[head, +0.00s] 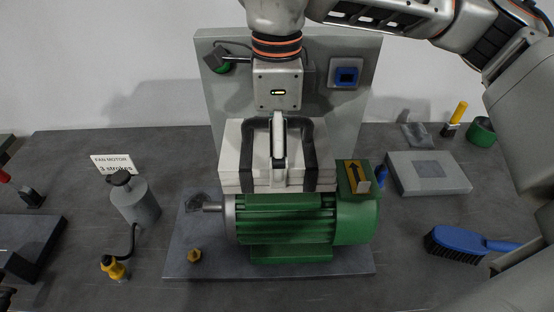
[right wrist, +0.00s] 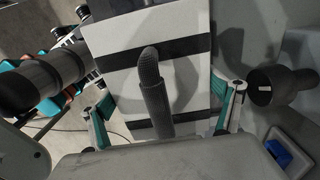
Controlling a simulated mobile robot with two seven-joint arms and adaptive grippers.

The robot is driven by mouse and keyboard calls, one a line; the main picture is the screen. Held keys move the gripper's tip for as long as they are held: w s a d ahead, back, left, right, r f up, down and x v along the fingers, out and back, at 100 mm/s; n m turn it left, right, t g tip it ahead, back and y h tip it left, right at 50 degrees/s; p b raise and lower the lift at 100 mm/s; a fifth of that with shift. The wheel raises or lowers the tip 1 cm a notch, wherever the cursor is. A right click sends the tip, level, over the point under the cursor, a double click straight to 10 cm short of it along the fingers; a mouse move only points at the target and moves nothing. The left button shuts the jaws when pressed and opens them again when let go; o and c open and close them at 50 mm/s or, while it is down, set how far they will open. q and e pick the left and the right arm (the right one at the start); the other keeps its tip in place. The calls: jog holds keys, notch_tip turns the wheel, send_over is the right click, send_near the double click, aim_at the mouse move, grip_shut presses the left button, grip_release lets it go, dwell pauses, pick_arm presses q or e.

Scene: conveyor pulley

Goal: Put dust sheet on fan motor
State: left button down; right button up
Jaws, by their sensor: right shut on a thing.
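The dust sheet (head: 233,158) is a folded white stack with two dark straps and a dark handle. It also shows in the right wrist view (right wrist: 122,85). My right gripper (head: 280,158) is shut on the handle from above, one finger in front of it. The green fan motor (head: 290,222) lies on its plate, shaft to the left. The sheet's lower edge meets the motor's top edge in the picture; whether they touch I cannot tell. The sheet looks level and hides what is behind it. My left gripper is not in view.
A grey panel (head: 212,85) with a blue switch (head: 347,75) stands behind. At left are a grey canister (head: 137,205) and a "FAN MOTOR, 3 strokes" card (head: 113,164). At right are a grey box (head: 430,174) and a blue brush (head: 460,240).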

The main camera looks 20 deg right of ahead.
jog(key=shift+f, duration=1.7)
jog(key=shift+f, duration=0.15)
jog(key=o, duration=1.5)
jog(key=shift+c, duration=0.2)
notch_tip(320, 180, up, 12)
jog(key=shift+r, duration=0.15)
